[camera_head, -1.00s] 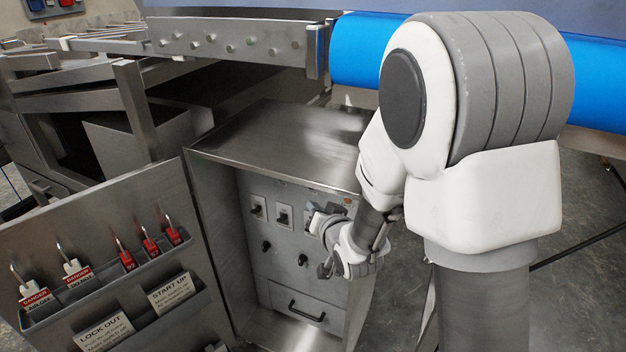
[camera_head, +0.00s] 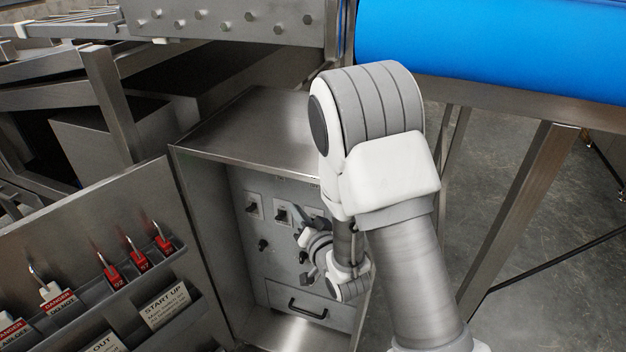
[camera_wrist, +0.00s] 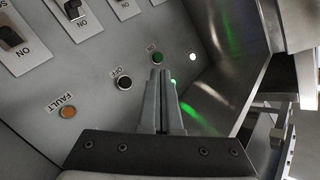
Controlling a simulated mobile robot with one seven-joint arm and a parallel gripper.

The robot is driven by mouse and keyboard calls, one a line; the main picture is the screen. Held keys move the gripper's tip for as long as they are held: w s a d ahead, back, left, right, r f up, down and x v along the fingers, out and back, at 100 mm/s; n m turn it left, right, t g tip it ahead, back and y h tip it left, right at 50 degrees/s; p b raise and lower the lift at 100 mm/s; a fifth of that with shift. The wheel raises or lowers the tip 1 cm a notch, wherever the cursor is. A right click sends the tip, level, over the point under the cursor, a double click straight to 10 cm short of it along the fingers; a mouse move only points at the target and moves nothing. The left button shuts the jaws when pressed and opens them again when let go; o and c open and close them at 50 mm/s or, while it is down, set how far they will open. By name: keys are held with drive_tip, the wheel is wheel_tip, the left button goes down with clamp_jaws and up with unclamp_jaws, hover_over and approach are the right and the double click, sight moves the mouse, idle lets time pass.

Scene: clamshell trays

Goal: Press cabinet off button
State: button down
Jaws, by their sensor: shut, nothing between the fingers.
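The grey control panel (camera_head: 252,235) is inside the open steel cabinet (camera_head: 262,132). In the wrist view, the black OFF button (camera_wrist: 125,83) sits on the panel, just left of my fingertips. The green ON button (camera_wrist: 157,57) is just beyond the tips. My gripper (camera_wrist: 158,74) is shut and empty and points at the panel; whether it touches the panel I cannot tell. In the head view, my gripper (camera_head: 302,228) is in front of the panel's right part and hides the buttons there.
An orange FAULT light (camera_wrist: 68,112) and switches (camera_wrist: 73,10) share the panel. The cabinet's steel side wall (camera_wrist: 225,85) is close on the right. A drawer handle (camera_head: 307,309) is below. The open door (camera_head: 85,245) with lockout tags stands left. A blue roller (camera_head: 490,45) runs above.

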drive_tip(key=shift+w+d+p, duration=0.15)
drive_tip(key=shift+w+d, duration=0.35)
drive_tip(key=shift+w, duration=0.9)
drive_tip(key=shift+w+d+p, duration=0.2)
drive_tip(key=shift+w+d, duration=0.3)
drive_tip(key=shift+w, duration=0.85)
drive_tip(key=shift+w+d+p, duration=0.15)
drive_tip(key=shift+w+d, duration=0.35)
drive_tip(key=shift+w, duration=0.9)
drive_tip(key=shift+w+d+b, duration=0.1)
drive_tip(key=shift+w+b, duration=0.25)
